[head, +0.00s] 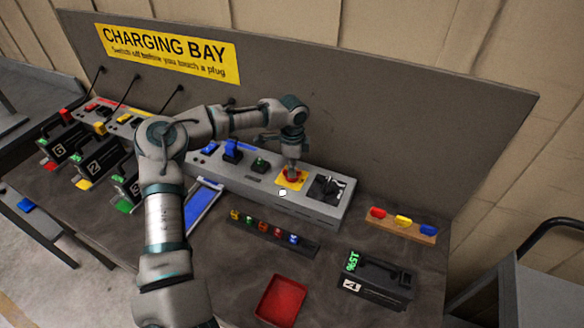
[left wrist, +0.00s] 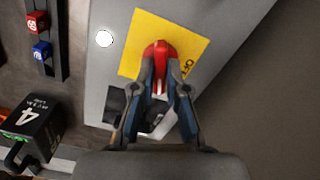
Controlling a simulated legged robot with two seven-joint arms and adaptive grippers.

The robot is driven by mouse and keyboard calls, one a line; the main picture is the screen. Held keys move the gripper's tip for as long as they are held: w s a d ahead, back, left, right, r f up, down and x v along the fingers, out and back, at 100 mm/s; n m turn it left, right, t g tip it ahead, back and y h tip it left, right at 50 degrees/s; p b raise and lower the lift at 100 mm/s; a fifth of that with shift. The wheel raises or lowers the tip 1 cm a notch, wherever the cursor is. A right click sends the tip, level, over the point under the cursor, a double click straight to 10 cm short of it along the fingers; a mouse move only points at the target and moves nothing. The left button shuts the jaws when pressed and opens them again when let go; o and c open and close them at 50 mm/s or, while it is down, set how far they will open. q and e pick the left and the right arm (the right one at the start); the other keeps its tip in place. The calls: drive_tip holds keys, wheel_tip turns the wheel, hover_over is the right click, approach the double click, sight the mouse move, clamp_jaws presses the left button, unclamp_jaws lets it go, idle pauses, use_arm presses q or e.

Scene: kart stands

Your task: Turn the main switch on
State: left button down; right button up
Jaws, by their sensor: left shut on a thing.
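The main switch, a red handle (left wrist: 158,52) on a yellow plate (left wrist: 140,28), is on the top of the grey charger box (head: 318,207). In the head view the red part (head: 292,175) shows under my left gripper (head: 293,166), with the yellow plate (head: 284,183) around it. In the left wrist view my left gripper (left wrist: 159,80) is shut on the red handle, one finger on each side. My right gripper is in neither view.
A black socket panel (head: 329,188) is right of the switch. A rack of small coloured tags (head: 262,234), a red tray (head: 281,300) and battery 4 (head: 375,283) stand in front. Several batteries (head: 62,140) are at the left. A tall back panel (head: 400,130) rises behind.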

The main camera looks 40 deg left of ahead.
use_arm(q)
drive_tip(key=shift+m, duration=1.9)
drive_tip(key=c, duration=1.2)
unclamp_jaws()
drive_tip(key=shift+w, duration=0.1)
drive_tip(key=shift+a+f, duration=0.1)
drive_tip(key=shift+a, duration=0.05)
wheel_tip(320, 180, up, 12)
drive_tip(key=shift+a+f, duration=0.1)
